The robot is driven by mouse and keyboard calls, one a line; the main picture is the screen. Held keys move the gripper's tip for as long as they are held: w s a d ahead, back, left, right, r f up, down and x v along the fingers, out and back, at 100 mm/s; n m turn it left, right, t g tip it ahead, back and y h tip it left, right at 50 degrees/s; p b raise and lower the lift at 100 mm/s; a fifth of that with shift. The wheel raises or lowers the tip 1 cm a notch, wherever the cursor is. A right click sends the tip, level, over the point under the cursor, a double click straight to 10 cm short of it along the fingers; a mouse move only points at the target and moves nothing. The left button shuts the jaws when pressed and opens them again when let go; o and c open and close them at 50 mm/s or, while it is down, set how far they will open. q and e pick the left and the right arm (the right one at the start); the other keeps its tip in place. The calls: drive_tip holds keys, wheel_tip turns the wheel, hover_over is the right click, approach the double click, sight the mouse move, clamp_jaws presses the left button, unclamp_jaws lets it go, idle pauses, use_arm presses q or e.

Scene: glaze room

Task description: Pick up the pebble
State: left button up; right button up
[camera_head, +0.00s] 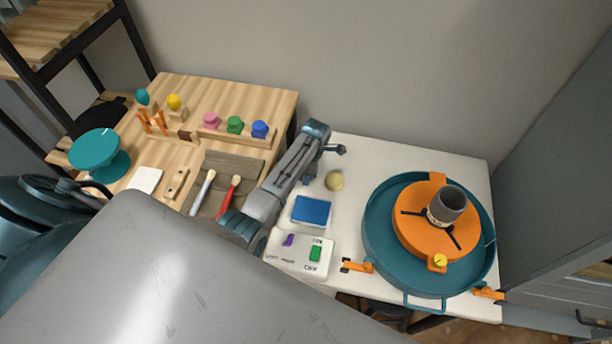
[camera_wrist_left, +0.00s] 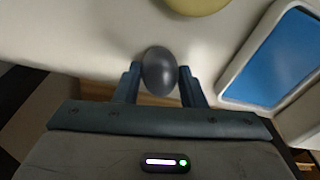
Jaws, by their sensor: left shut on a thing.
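The pebble (camera_wrist_left: 159,71) is a smooth, dark grey, rounded stone. In the left wrist view it sits between the two fingers of my left gripper (camera_wrist_left: 160,76), which is shut on it. The white table top lies beyond it; I cannot tell whether the pebble touches the table. In the head view my left arm reaches across the gap between the two tables, and I cannot make out the pebble there. My right gripper is not in view.
A switch box (camera_head: 300,254) stands at the front, a teal basin (camera_head: 375,253) with an orange wheel to the right. A wooden table (camera_head: 230,91) holds tools and coloured pieces.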

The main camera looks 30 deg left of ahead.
use_arm(q)
drive_tip(key=shift+r, duration=0.45)
wheel_tip(320, 180, up, 2)
drive_tip(key=shift+r+b, duration=0.1)
drive_tip(key=shift+b, duration=0.5)
drive_tip(key=s+d+b, duration=0.1)
drive_tip(key=s+d, duration=0.2)
drive_tip(key=s, duration=0.1)
drive_tip(key=s+d+r+b, duration=0.1)
drive_tip(key=s+d, duration=0.1)
drive_tip(key=s, duration=0.3)
drive_tip(key=s+d+r, duration=0.1)
drive_tip(key=s+d, duration=0.2)
drive_tip(key=s, duration=0.1)
drive_tip(key=shift+s+d+b, duration=0.25)
drive_tip(key=shift+d+b, duration=0.1)
drive_tip(key=shift+b, duration=0.05)
